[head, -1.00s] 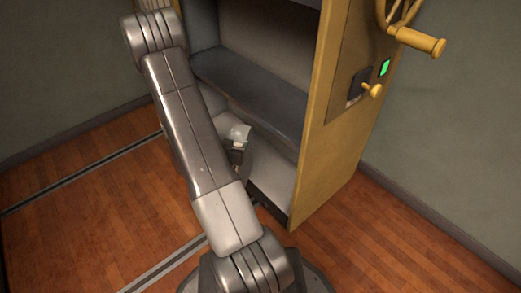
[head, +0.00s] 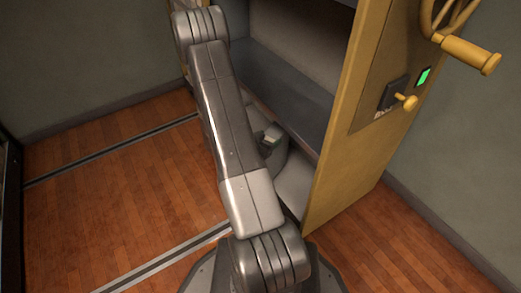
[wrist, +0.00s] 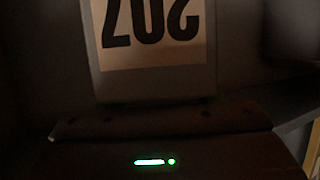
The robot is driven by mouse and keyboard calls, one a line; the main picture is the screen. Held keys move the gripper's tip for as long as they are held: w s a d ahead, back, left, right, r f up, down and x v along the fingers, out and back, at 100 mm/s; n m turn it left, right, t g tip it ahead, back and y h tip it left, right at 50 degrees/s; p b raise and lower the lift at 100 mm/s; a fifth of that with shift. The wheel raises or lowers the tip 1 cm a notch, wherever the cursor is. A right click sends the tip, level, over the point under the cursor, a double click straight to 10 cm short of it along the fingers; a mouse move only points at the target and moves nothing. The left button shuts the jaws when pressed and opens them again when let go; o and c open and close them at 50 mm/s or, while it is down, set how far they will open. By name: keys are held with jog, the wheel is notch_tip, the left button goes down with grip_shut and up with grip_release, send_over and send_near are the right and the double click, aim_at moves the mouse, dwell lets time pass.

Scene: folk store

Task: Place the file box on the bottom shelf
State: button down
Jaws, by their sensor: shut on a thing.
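The file box (wrist: 155,84) shows in the wrist view as a grey face with a pale label reading 207, upside down in the picture. My gripper (wrist: 155,112) is shut on it; the fingertips are hard to make out in the dark. The bottom shelf (head: 294,186) shows as a pale strip low inside the unit, partly behind my arm.
A dark shelf (head: 285,92) lies above the bottom one. The yellow end panel (head: 350,150), with a handwheel (head: 465,50), bounds the unit on the right. Floor rails (head: 110,152) cross the wooden floor. Open floor lies left of my arm.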

jog(key=w+d, duration=0.1)
jog(key=w, duration=0.2)
jog(key=w+d+b, duration=0.1)
jog(key=w+d, duration=0.1)
jog(key=w+d+b, duration=0.1)
jog(key=w+d, duration=0.1)
jog(key=w, duration=0.1)
jog(key=shift+w+d, duration=0.1)
jog(key=shift+w, duration=0.2)
jog(key=shift+f+b, duration=1.2)
jog(key=shift+f, duration=0.5)
jog(key=shift+c, duration=2)
grip_release()
jog(key=shift+f, duration=0.15)
jog(key=p+v, duration=0.4)
jog(key=v, duration=0.6)
jog(key=shift+s+r, duration=0.3)
jog(key=shift+r, duration=0.05)
jog(key=shift+s+a+r, duration=0.15)
jog(key=shift+s+a, duration=0.3)
jog(key=shift+s, duration=0.1)
